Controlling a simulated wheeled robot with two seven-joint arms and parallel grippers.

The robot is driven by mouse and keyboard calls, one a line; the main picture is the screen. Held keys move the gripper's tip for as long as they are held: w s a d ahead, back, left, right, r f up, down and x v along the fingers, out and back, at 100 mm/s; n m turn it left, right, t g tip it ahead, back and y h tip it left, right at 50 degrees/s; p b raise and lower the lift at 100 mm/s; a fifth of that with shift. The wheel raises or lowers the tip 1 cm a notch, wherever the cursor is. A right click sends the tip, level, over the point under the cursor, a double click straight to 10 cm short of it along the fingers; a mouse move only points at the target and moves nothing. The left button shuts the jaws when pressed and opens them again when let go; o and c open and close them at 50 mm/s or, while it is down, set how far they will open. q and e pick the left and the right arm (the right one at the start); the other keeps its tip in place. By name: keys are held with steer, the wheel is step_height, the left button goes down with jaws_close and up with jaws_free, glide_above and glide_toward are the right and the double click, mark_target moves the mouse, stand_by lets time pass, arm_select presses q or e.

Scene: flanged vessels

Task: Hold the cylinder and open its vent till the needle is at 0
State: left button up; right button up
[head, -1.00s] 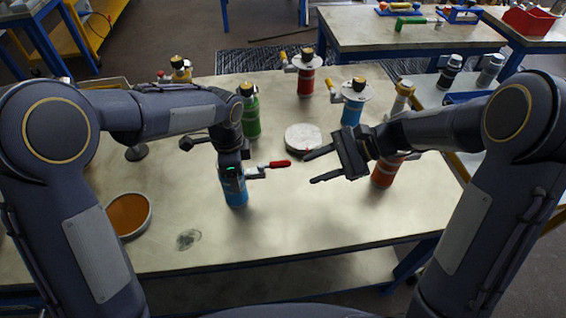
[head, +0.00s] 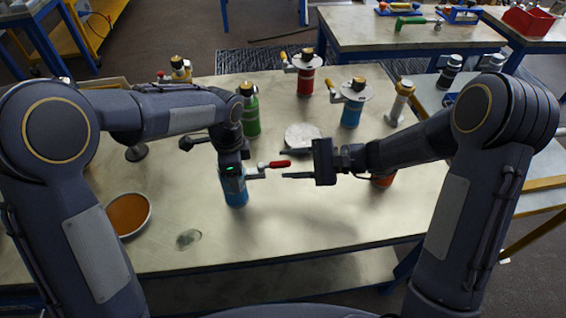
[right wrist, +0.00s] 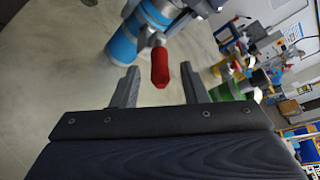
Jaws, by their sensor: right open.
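The light blue cylinder (head: 236,192) stands upright on the table, with a red-handled vent lever (head: 274,164) pointing right from its top. My left gripper (head: 231,170) is at the top of this cylinder; its fingers are hidden, so I cannot tell how they grip. My right gripper (head: 285,164) is open and level, just right of the lever. In the right wrist view the red handle (right wrist: 160,68) shows between its two spread fingers, which are apart from it, and the blue cylinder (right wrist: 122,48) is beyond. I cannot make out a gauge needle.
A green cylinder (head: 250,118) stands behind the blue one. A grey round disc (head: 303,136) lies behind the right gripper. An orange cylinder (head: 383,180) is partly hidden under my right forearm. An orange-filled dish (head: 128,214) is at left.

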steer(key=shift+x, duration=1.2)
jaws_close()
